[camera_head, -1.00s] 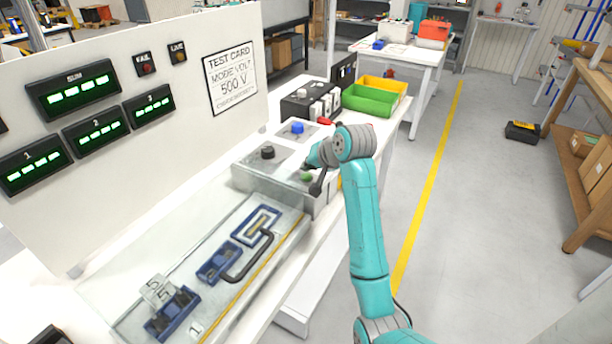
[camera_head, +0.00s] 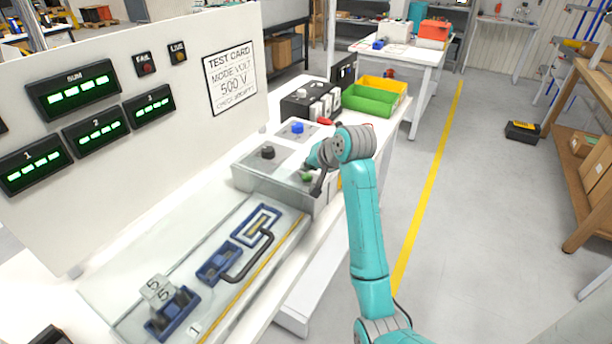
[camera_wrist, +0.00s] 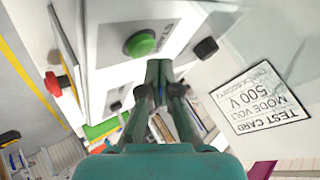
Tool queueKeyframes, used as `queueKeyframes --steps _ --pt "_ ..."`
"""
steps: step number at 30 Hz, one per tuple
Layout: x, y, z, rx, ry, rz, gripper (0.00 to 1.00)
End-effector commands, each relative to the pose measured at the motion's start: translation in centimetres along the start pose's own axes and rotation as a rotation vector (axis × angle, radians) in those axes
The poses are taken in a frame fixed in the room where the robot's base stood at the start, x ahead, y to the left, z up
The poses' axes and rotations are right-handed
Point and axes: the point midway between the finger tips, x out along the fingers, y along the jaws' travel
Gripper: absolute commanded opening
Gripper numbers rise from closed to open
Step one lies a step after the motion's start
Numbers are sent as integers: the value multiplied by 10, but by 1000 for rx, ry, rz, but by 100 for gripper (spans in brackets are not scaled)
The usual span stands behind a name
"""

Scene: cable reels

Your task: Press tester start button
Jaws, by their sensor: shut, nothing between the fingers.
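The tester is a pale grey box (camera_head: 243,180) on the white bench.
A test card (camera_head: 230,78) reads 500 V. A clear-covered fixture (camera_head: 100,290) with blue parts lies at front left. Green (camera_head: 367,101) and yellow bins stand behind the tester.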

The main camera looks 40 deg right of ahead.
Motion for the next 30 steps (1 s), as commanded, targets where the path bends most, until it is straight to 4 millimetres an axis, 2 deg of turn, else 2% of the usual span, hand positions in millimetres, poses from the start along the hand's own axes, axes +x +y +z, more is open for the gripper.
queueKeyframes --steps 30 --pt "7 6 6 0 -1 1 0"
